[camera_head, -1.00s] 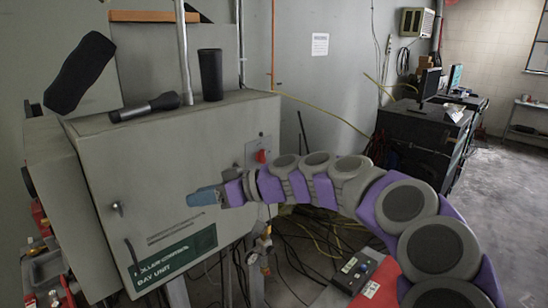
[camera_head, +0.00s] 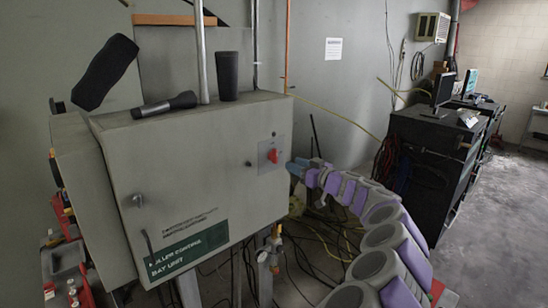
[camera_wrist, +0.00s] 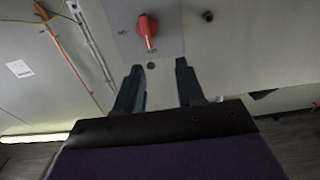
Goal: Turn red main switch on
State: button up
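The red main switch (camera_head: 273,156) sits on a light plate on the front of the grey control cabinet (camera_head: 190,170), near its right edge. In the wrist view the red switch (camera_wrist: 147,30) is a rotary handle beyond the fingertips, between their lines and apart from them. My gripper (camera_wrist: 158,75) is open and empty, its two dark fingers spread. In the head view my gripper (camera_head: 296,168) is just right of the cabinet's right edge, near the switch, partly hidden by my arm.
A flashlight (camera_head: 165,104) and a dark cylinder (camera_head: 228,76) stand or lie on the cabinet top. Cables (camera_head: 325,240) hang and lie below and right of the cabinet. A black desk (camera_head: 430,150) with monitors stands to the right. Open floor lies at far right.

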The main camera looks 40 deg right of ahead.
send_near(277, 154)
jog(key=w+d, duration=0.2)
jog(key=w+a, duration=0.4)
jog(key=w, duration=0.1)
jog(key=shift+w+a+r, duration=0.1)
jog(key=shift+a+r, duration=0.2)
jog(key=shift+r, duration=0.05)
jog(key=shift+d, duration=0.85)
jog(key=shift+w+d+f, duration=0.55)
jog(key=shift+w+d, duration=0.3)
jog(key=shift+s+a+r, duration=0.1)
jog(key=shift+a+r, duration=0.05)
jog(key=shift+a, duration=0.4)
jog(key=shift+a+r, duration=0.2)
jog(key=shift+a, duration=0.35)
jog(key=c, duration=0.3)
jog(key=shift+a, duration=0.1)
jog(key=shift+c, duration=0.8)
jog(key=shift+s+d+f, duration=0.1)
jog(key=shift+d+f, duration=0.05)
jog(key=shift+d, duration=0.5)
grip_shut()
jog(key=shift+a, duration=0.15)
